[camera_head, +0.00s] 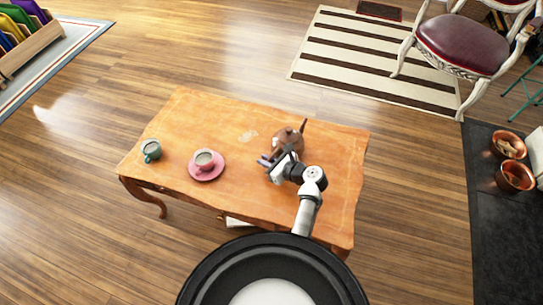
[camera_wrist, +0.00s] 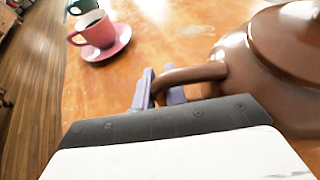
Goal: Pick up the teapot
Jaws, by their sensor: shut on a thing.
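A brown, glossy teapot (camera_head: 289,139) stands on the wooden table, right of the table's middle. In the wrist view the teapot (camera_wrist: 275,75) fills the right side, and its curved brown handle (camera_wrist: 192,75) reaches left towards my gripper. My gripper (camera_head: 266,161) is at the near left side of the teapot. In the wrist view the two purple fingers of my gripper (camera_wrist: 159,92) lie on either side of the end of the handle and are shut on it. The teapot looks to be upright; its base is partly hidden by my arm.
The wooden table (camera_head: 225,115) also bears a pink cup on a pink saucer (camera_head: 206,174) and a green mug (camera_head: 151,150), both left of the teapot. The table's far middle is clear. A chair (camera_head: 460,45) stands on the floor at the upper right.

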